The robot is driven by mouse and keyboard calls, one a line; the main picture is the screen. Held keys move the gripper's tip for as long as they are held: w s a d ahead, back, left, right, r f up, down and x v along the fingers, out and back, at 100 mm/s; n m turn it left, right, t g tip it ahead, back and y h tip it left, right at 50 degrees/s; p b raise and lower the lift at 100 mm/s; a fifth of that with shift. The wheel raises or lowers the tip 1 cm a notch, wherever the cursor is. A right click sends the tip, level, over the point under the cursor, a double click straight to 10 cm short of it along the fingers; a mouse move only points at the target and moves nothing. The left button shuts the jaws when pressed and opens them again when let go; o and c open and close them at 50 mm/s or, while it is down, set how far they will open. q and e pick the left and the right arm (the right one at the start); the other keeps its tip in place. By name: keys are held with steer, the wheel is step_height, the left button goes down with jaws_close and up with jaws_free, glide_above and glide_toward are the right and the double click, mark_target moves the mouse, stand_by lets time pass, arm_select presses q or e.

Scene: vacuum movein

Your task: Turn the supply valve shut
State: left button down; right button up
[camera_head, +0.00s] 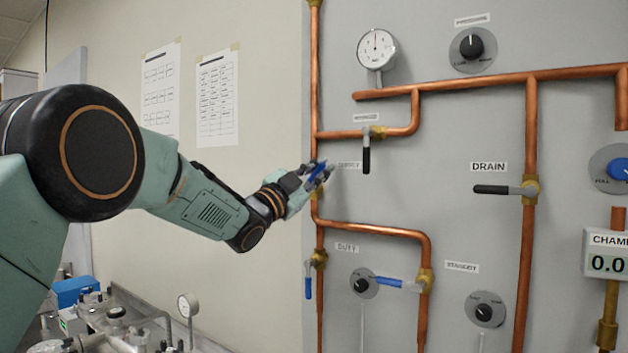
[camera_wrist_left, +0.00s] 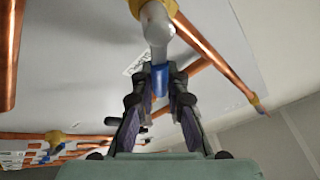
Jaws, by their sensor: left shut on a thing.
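The supply valve sits on the left vertical copper pipe, beside a partly covered label (camera_head: 348,165) that seems to read SUPPLY. Its lever has a blue grip (camera_head: 317,170), mostly covered by my left gripper (camera_head: 322,174). In the left wrist view, the grey lever shaft (camera_wrist_left: 156,35) runs from a brass body (camera_wrist_left: 148,6) to the blue grip (camera_wrist_left: 160,78). My left gripper (camera_wrist_left: 160,95) is shut with its fingers on either side of that grip. The lever's angle to the pipe is hard to tell in the head view. My right gripper is not in view.
Other levers are close by: a black one (camera_head: 366,158) at upper right, the black DRAIN lever (camera_head: 495,190), and blue ones below (camera_head: 308,285) and (camera_head: 395,284). A gauge (camera_head: 376,46) stands above. Lab fittings (camera_head: 115,320) fill the lower left.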

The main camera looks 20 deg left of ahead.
arm_select(q)
steer(key=shift+s+d+f+m+g+h+b, duration=0.1)
steer(key=shift+d+f+m+g+h+b, duration=0.55)
steer(key=shift+m, duration=1.4)
steer(key=shift+s+f+m+g+h+b, duration=0.15)
steer(key=shift+f+m+g+h+b, duration=0.15)
steer(key=shift+f+m+g, duration=1.25)
steer(key=shift+s+d+f+m+g+h+b, duration=0.15)
steer(key=shift+d+m+g+h+b, duration=0.3)
steer(key=shift+m, duration=2.05)
steer(key=shift+a+f, duration=0.1)
steer(key=shift+f, duration=0.05)
steer(key=c, duration=1.3)
jaws_free()
steer(key=shift+s, duration=0.1)
steer(key=shift+c, duration=0.2)
steer(key=shift+a, duration=0.1)
